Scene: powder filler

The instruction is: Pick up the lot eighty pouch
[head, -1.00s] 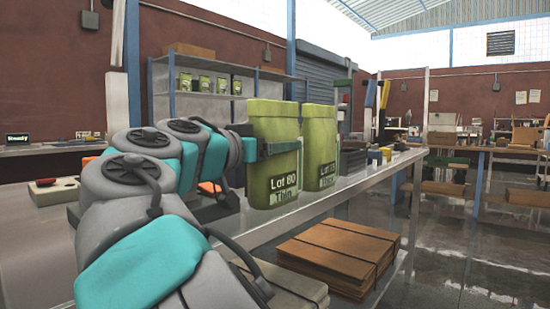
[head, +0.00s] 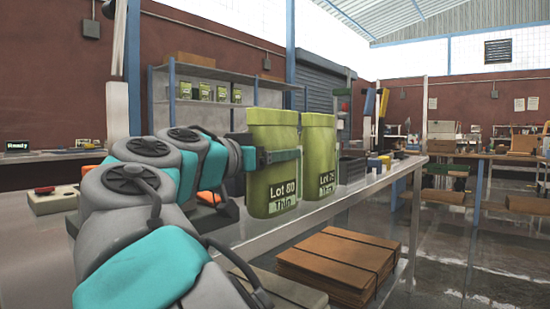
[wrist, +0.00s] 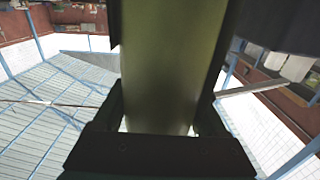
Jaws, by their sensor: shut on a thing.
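In the wrist view the pouch (wrist: 165,75) fills the middle, between the dark fingers of my gripper (wrist: 160,120). A second green pouch (head: 319,160), its label seeming to read "Lot 75", stands just to the right. I cannot tell whether the held pouch touches the bench.
The metal bench (head: 300,222) runs to the right, with a dark bin (head: 352,168) beyond the second pouch. Brown flat boxes (head: 335,262) lie on the shelf below. More green pouches (head: 204,91) stand on a back shelf. A tray (head: 52,200) is at left.

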